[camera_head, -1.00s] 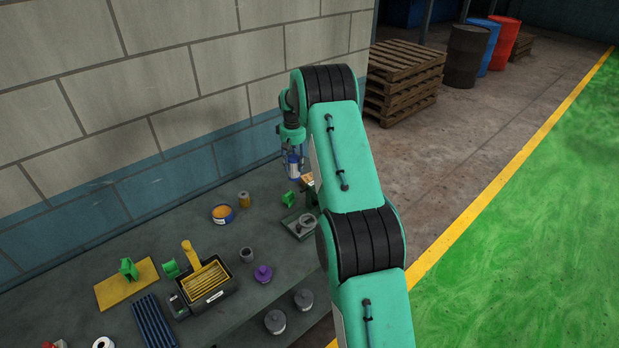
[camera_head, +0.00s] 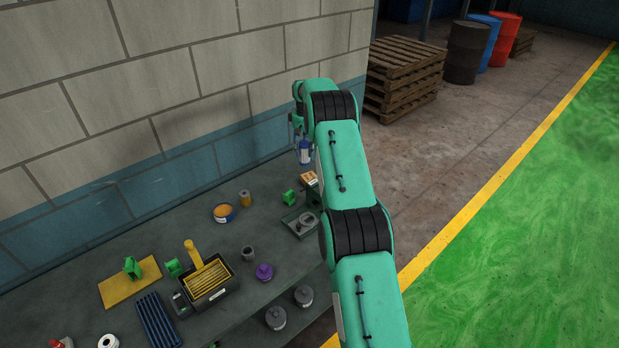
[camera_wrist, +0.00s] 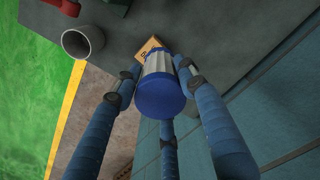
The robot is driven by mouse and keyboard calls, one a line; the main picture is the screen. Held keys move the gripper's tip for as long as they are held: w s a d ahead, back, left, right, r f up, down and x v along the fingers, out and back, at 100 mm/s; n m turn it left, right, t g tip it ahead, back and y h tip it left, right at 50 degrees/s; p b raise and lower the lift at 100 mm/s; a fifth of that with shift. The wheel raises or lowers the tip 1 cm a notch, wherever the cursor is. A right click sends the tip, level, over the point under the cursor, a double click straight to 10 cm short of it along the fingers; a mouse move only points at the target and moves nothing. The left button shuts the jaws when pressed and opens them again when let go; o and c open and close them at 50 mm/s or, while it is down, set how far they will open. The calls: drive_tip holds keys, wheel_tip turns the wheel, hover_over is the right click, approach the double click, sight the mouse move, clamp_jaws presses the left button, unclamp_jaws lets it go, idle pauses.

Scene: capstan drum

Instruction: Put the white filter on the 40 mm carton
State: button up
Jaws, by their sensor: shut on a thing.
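The white filter (camera_wrist: 157,62) has a ribbed white body and a blue end cap (camera_wrist: 160,98). My gripper (camera_wrist: 155,72) is shut on it, with fingers around its sides in the wrist view. In the head view the filter (camera_head: 304,154) hangs below my gripper (camera_head: 302,139), close to the wall. The small orange-brown carton (camera_head: 309,178) stands on the bench just below it in the picture. In the wrist view the carton (camera_wrist: 148,47) shows beyond the filter's white end and is partly hidden by it. I cannot tell whether they touch.
A green block (camera_head: 288,197), a brass cylinder (camera_head: 245,199) and an orange-topped tin (camera_head: 222,213) stand to the left. A grey tray (camera_head: 290,223) lies nearer. The wrist view shows a grey tube (camera_wrist: 83,42) near the bench edge. The wall (camera_head: 210,130) is close behind.

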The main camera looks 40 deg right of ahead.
sight(305, 160)
drive_tip(key=shift+f, duration=0.1)
drive_tip(key=shift+f, duration=3)
drive_tip(key=shift+f, duration=0.1)
drive_tip(key=shift+f+p, duration=0.3)
drive_tip(key=shift+f, duration=1.45)
drive_tip(key=shift+f, duration=0.2)
drive_tip(key=o, duration=1.2)
drive_tip(key=shift+o, duration=0.2)
drive_tip(key=shift+r, duration=0.2)
wheel_tip(305, 160, up, 12)
drive_tip(key=shift+b, duration=0.4)
